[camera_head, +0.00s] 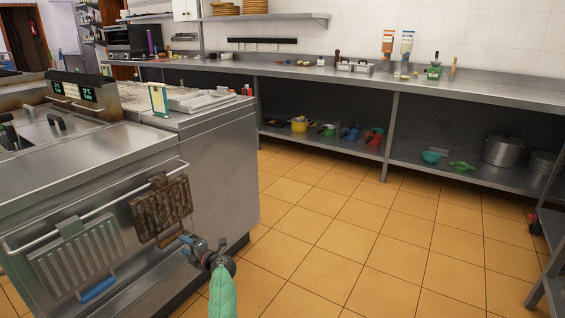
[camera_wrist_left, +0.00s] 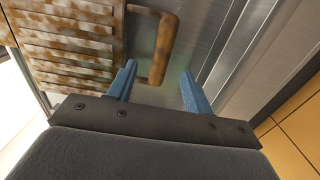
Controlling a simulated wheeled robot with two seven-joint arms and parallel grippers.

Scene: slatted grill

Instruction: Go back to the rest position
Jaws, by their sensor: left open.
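A brown, stained slatted grill (camera_head: 160,210) hangs on the front rail of the steel counter unit in the head view. My left gripper (camera_head: 187,246) is just below and right of it, with the arm coming up from the bottom edge. In the left wrist view the grill's slats (camera_wrist_left: 65,45) fill the upper left. Its brown loop handle (camera_wrist_left: 167,45) reaches down between the open blue fingers of the gripper (camera_wrist_left: 158,75). I cannot tell whether the fingers touch the handle. My right gripper is not in view.
A grey slatted piece (camera_head: 80,255) with a blue handle hangs on the same rail (camera_head: 100,210), left of the grill. The tiled floor (camera_head: 350,235) to the right is clear. A long steel shelf counter (camera_head: 450,90) with pots below runs along the back wall.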

